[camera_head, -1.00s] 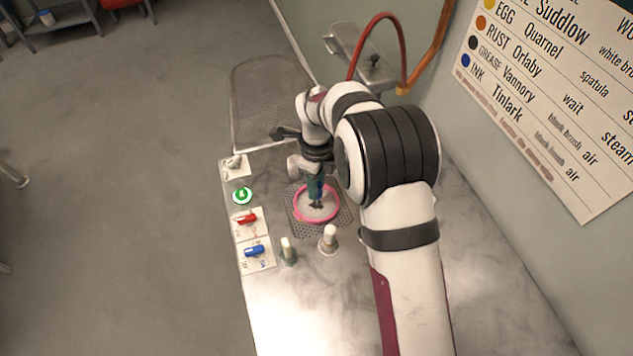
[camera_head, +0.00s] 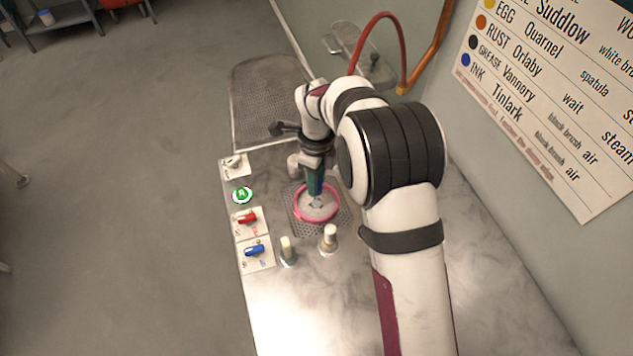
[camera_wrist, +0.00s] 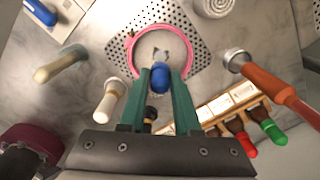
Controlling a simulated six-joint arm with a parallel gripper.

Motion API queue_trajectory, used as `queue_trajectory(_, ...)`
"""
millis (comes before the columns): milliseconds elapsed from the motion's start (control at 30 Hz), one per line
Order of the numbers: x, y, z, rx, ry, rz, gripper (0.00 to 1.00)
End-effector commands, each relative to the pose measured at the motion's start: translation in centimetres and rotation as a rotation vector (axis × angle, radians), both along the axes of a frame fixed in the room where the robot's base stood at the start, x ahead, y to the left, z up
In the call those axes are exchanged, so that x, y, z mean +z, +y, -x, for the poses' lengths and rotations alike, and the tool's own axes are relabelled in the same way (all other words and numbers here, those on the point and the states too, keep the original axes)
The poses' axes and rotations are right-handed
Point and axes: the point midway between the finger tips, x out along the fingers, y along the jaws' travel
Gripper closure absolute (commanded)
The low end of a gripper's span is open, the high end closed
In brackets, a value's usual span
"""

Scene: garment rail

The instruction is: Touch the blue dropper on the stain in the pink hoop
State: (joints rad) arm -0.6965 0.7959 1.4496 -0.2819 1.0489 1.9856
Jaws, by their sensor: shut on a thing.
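My gripper (camera_wrist: 160,85) has green fingers and is shut on the blue dropper (camera_wrist: 160,77), whose rounded blue end shows between the fingertips. The dropper's tip is hidden in the wrist view. In the head view, my gripper (camera_head: 316,184) is over the far part of the pink hoop (camera_head: 298,212). The pink hoop (camera_wrist: 189,50) lies flat around pale cloth, just beyond the fingers.
Two white-topped posts (camera_head: 287,250) (camera_head: 329,238) stand near the hoop. Cards with a red lever (camera_head: 246,218) and a blue lever (camera_head: 254,250) line the left edge. A rack (camera_wrist: 222,108) holds red- and green-topped droppers. An orange-handled tool (camera_wrist: 275,90) lies at right.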

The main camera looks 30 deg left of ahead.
Motion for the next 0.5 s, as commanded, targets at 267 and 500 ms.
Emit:
queue_trajectory(267,3.2,0.0,0.0,0.0,-0.002,-0.002,1.0)
queue_trajectory(500,5.4,0.0,0.0,0.0,-0.001,-0.002,1.0)
